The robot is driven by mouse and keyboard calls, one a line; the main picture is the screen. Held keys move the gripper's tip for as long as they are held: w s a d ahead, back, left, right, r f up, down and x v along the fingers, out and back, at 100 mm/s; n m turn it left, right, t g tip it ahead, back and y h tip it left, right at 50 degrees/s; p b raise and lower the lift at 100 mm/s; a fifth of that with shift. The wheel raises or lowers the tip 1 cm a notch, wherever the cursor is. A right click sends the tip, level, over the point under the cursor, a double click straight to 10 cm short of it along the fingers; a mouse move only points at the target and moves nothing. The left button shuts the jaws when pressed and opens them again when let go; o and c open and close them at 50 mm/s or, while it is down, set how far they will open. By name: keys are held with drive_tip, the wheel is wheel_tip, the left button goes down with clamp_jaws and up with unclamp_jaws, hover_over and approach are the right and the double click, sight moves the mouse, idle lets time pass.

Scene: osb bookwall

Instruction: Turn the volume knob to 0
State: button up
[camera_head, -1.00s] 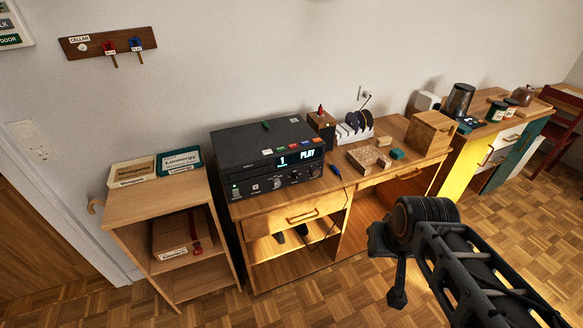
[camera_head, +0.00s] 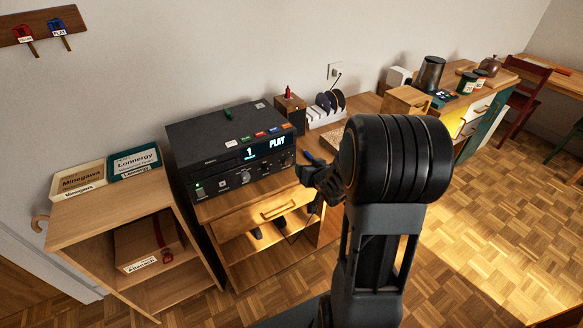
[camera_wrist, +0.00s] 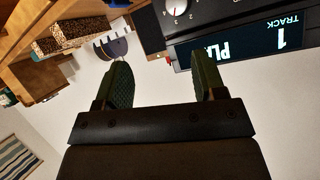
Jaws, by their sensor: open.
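The black player (camera_head: 225,140) stands on the wooden desk with its display lit "1 PLAY". A silver knob (camera_head: 246,178) sits on its lower front, and smaller controls lie to the right. In the wrist view, upside down, a round knob (camera_wrist: 178,12) with a red mark and a ring of numbers shows at the top edge, partly cut off. Its label cannot be read. My gripper (camera_head: 303,174) is just in front of the player's right end.
A small wooden box (camera_head: 290,110), a rack of discs (camera_head: 325,108) and cork blocks stand right of the player. A low shelf (camera_head: 105,225) with labelled boxes is at left. The parquet floor (camera_head: 490,220) at right is clear.

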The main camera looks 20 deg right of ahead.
sight(290, 162)
wheel_tip(290, 162, down, 6)
drive_tip(key=s+d+f+m+t+y+b, duration=0.1)
drive_tip(key=s+m+t+y, duration=0.1)
drive_tip(key=t+y, duration=0.25)
drive_tip(key=x, duration=0.9)
drive_tip(key=r+p+x, duration=0.1)
drive_tip(key=x, duration=0.3)
drive_tip(key=shift+w+d, duration=0.1)
drive_tip(key=shift+w, duration=0.15)
drive_tip(key=shift+c, duration=0.5)
drive_tip(key=c, duration=0.7)
drive_tip(key=shift+d, duration=0.15)
drive_tip(key=shift+c, duration=0.6)
drive_tip(key=shift+f+b, duration=0.1)
drive_tip(key=shift+b, duration=0.25)
